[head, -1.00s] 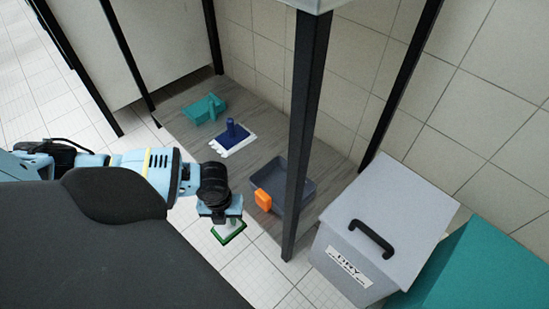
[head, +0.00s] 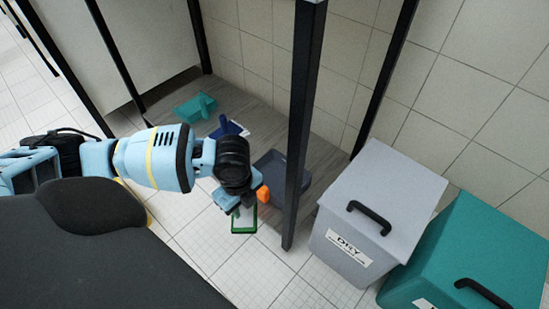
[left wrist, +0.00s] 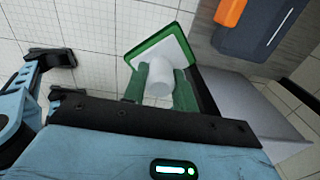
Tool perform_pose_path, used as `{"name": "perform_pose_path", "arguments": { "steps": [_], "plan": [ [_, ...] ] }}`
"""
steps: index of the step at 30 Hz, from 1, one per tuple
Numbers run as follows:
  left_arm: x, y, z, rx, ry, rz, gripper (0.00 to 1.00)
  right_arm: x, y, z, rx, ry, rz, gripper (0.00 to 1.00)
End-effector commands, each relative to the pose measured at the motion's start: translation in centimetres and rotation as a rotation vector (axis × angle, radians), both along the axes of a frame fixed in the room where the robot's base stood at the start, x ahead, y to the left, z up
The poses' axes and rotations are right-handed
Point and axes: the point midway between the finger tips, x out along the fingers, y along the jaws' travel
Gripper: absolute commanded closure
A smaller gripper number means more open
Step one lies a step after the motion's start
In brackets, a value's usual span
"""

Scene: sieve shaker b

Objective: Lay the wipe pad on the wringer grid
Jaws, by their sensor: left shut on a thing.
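My left gripper (head: 236,208) is shut on the white knob of a green-rimmed white pad, which I take to be the wipe pad (head: 244,222). In the left wrist view my left gripper (left wrist: 160,82) has a finger on each side of the knob, and the pad (left wrist: 172,48) shows beyond them. The pad is held over the tiled floor in front of the shelf. A dark grey tray (head: 272,172) with an orange part (head: 263,194) stands on the low shelf just right of the gripper, partly hidden by the arm. I cannot make out a wringer grid.
A black post (head: 298,130) stands right of the tray. A teal dustpan-like thing (head: 195,107) and a blue-handled tool (head: 226,127) lie farther back on the grey shelf (head: 165,110). A grey DRY bin (head: 370,200) and a teal bin (head: 465,255) stand at right.

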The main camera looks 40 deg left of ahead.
Motion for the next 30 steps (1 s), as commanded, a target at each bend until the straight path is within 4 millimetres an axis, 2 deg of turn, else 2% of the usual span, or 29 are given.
{"name": "perform_pose_path", "arguments": {
  "steps": [1, 12, 24, 30],
  "plan": [
    [0.6, -0.8, 1.4, -0.003, -0.008, 0.067, 1.00, 0.0, 0.0, 0.1, 0.000, 0.000, 0.000, 0.64],
    [1.8, -4.7, 10.2, -0.004, -0.007, 0.652, 1.00, -1.0, 0.0, 0.4, 0.000, 0.017, 0.000, 0.64],
    [0.7, -7.1, 19.4, -0.004, -0.006, 1.273, 1.00, -0.9, 0.0, 0.7, -0.001, 0.015, 0.001, 0.64],
    [-0.3, -7.4, 22.8, -0.003, -0.004, 1.531, 1.00, -0.5, 0.0, 0.9, -0.001, 0.005, 0.000, 0.64]
  ]
}}
